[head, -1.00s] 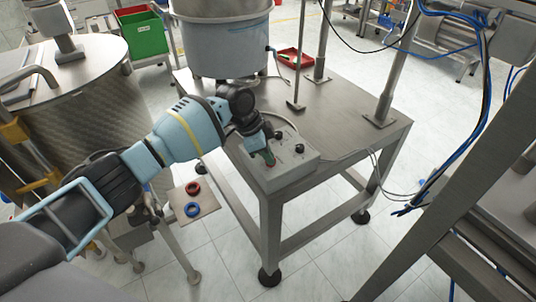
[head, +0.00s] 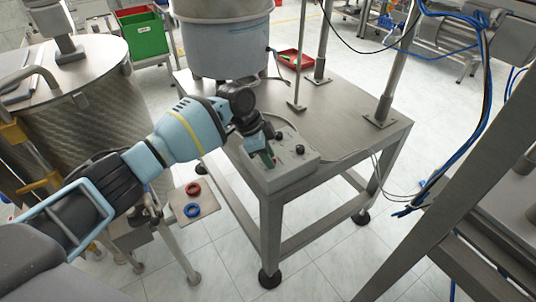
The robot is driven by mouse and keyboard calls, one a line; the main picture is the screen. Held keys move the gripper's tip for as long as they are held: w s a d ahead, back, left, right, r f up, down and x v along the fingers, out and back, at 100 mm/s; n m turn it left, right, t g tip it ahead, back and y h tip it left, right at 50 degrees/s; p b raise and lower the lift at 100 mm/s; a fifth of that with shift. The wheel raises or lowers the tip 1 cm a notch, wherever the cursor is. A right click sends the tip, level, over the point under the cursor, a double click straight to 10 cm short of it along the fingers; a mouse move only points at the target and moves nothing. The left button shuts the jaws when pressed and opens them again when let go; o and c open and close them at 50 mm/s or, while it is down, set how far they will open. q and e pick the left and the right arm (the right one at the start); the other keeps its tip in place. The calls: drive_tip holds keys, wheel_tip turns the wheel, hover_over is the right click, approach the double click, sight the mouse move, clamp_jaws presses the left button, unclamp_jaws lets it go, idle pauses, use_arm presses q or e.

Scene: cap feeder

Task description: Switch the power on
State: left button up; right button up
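A grey control box (head: 290,173) with several black knobs sits on the front left corner of the steel table (head: 340,123). One black knob (head: 300,149) shows on the right of its top face. My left gripper (head: 268,160) points down at the left part of the box's top face and hides part of the controls there. Whether its fingers are open or shut, or touch a control, is too small to tell. My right gripper is not in view.
A large grey bowl (head: 222,50) stands on the table behind the box. Metal posts (head: 391,75) rise from the table. A red tray (head: 294,59) is behind. A small plate (head: 207,205) with a red ring (head: 193,188) and a blue ring (head: 192,210) is at lower left. Cables hang at right.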

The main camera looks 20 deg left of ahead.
use_arm(q)
drive_tip(key=v, duration=0.7)
drive_tip(key=shift+r+p, duration=0.3)
drive_tip(key=shift+r, duration=0.05)
drive_tip(key=shift+s+a+f, duration=0.1)
drive_tip(key=shift+a, duration=0.05)
